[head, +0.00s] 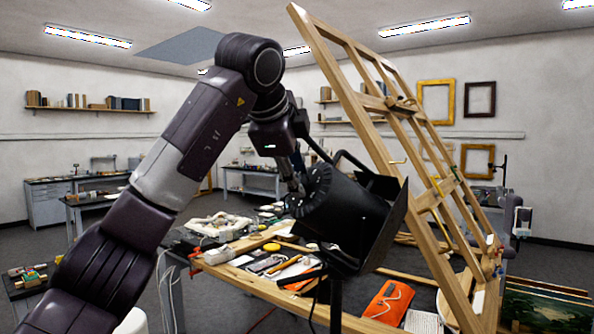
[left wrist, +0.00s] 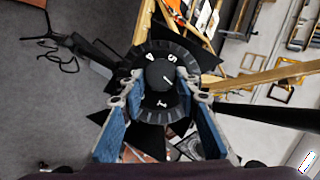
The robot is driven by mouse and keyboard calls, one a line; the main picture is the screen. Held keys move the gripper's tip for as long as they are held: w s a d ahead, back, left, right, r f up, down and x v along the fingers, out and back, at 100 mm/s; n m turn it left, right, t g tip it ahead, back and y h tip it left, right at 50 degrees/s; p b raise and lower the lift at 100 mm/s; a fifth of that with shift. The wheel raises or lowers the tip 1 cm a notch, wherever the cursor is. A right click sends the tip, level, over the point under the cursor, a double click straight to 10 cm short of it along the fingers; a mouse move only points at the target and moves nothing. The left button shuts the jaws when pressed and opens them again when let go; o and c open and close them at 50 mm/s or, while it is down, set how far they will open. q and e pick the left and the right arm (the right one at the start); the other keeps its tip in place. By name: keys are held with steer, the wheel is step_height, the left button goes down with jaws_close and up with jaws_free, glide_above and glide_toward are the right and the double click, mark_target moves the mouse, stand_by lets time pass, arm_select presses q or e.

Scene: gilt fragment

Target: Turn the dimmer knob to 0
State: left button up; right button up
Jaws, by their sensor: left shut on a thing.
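The dimmer knob (left wrist: 159,74) is a dark round knob at the centre of a black dial with white marks, in the left wrist view. The dial ring (left wrist: 179,53) carries white figures, partly hidden by the fingers. It sits on the back of a black lamp (head: 345,212) with flaps, on a stand, in the head view. My left gripper (head: 298,196) is at the dial; its fingers close on both sides of the knob in the left wrist view. My right gripper is not in view.
A large wooden easel frame (head: 428,196) leans close to the right of the lamp. A workbench (head: 262,284) with tools lies behind and below it. An orange cloth (head: 388,301) and a landscape painting (head: 546,312) are at lower right. Grey floor is open at left.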

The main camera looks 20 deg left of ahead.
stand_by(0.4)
arm_select(q)
steer(key=o, duration=1.2)
steer(key=shift+c, duration=0.2)
steer(key=v, duration=1.2)
steer(key=shift+w, duration=0.2)
